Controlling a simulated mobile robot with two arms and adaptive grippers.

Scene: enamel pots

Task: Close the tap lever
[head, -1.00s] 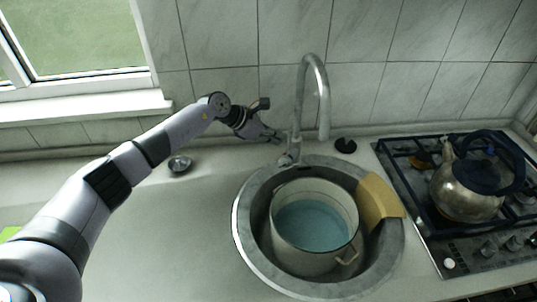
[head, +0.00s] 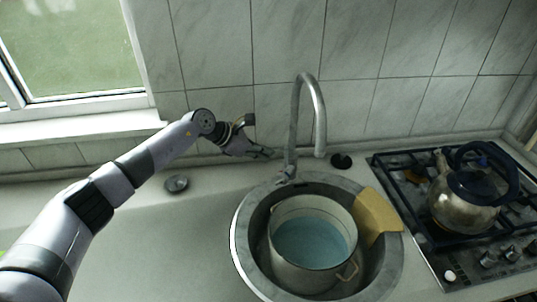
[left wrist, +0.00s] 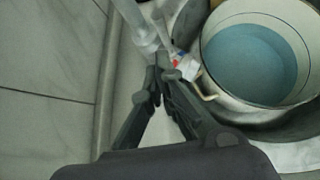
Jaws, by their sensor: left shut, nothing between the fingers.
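The grey metal tap (head: 293,130) rises behind the round sink and its spout curves to the right. Its small lever (head: 284,178) is low at the tap's base; a part with red and blue marks shows there in the left wrist view (left wrist: 181,62). My left gripper (head: 269,154) is shut and empty, just left of and behind the tap base. In the left wrist view its fingertips (left wrist: 164,62) are close to the marked part; I cannot tell whether they touch. My right gripper is not in view.
A cream pot (head: 286,268) with bluish water stands in the sink (head: 240,245). A yellowish cloth or board (head: 377,215) lies on the sink's right rim. A kettle (head: 462,205) stands on the hob at right. A small metal bowl-like item (head: 177,183) sits on the counter.

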